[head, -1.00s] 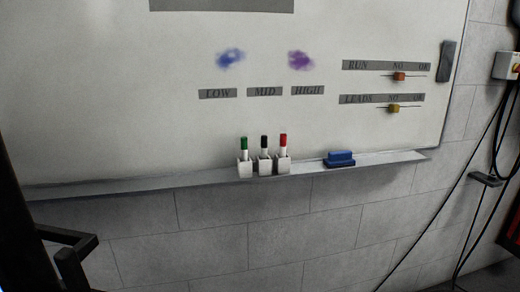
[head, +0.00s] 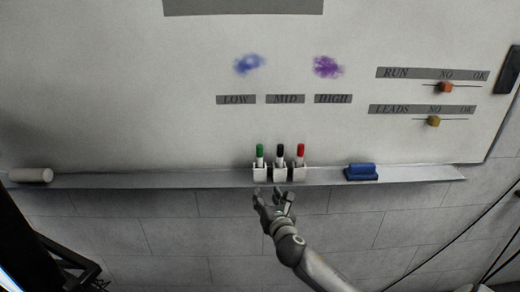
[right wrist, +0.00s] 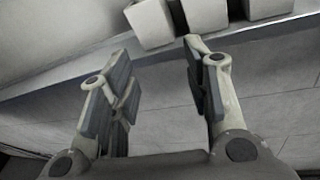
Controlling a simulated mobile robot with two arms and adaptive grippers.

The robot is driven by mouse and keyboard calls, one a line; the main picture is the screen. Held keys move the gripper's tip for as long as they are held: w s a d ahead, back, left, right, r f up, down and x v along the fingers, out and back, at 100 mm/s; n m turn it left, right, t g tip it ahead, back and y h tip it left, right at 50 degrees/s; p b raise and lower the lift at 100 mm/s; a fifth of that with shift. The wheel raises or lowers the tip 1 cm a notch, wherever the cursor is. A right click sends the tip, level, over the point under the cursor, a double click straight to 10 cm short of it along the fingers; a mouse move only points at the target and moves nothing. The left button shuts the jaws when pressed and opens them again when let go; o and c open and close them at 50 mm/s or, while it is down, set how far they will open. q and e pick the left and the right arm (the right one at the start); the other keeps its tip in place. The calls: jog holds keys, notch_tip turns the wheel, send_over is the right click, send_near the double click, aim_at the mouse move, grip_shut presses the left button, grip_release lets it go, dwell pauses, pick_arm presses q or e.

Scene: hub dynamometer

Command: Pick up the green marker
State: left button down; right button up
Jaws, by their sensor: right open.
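The green marker (head: 259,152) stands upright in a white holder (head: 260,172) on the whiteboard's tray, left of a black marker (head: 280,151) and a red marker (head: 301,152) in like holders. My right gripper (head: 271,196) is open and empty, just below and in front of the green marker's holder. In the right wrist view its two fingers (right wrist: 160,75) are spread apart, with the white holders (right wrist: 150,20) beyond their tips at the top edge. The green marker itself does not show there. My left gripper does not show.
The tray ledge (head: 110,181) runs along the whiteboard's bottom (head: 120,100). A blue eraser (head: 361,172) sits on it to the right, and a white cylinder (head: 31,175) at the far left. The tray between cylinder and holders is clear.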

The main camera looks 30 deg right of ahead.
jog(key=n+t, duration=0.2)
send_near(260, 158)
jog(key=w, duration=0.1)
jog(key=shift+h, duration=0.3)
jog(key=p+x, duration=0.1)
jog(key=x, duration=0.3)
jog(key=shift+w, duration=0.25)
jog(key=shift+w+p, duration=0.3)
jog(key=shift+w, duration=0.05)
jog(key=shift+w+d+r+p, duration=0.25)
jog(key=shift+w+d+p, duration=0.1)
jog(key=shift+w, duration=0.1)
jog(key=shift+f+p+x, duration=0.1)
jog(key=shift+p+x, duration=0.1)
jog(key=shift+x, duration=0.8)
jog(key=shift+f+p+x, duration=0.15)
jog(key=shift+p+x, duration=0.05)
jog(key=shift+x, duration=0.75)
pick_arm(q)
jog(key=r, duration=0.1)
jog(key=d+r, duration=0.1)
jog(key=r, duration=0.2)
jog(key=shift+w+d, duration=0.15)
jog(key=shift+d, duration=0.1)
pick_arm(e)
jog(key=shift+d, duration=0.1)
jog(key=c, duration=1)
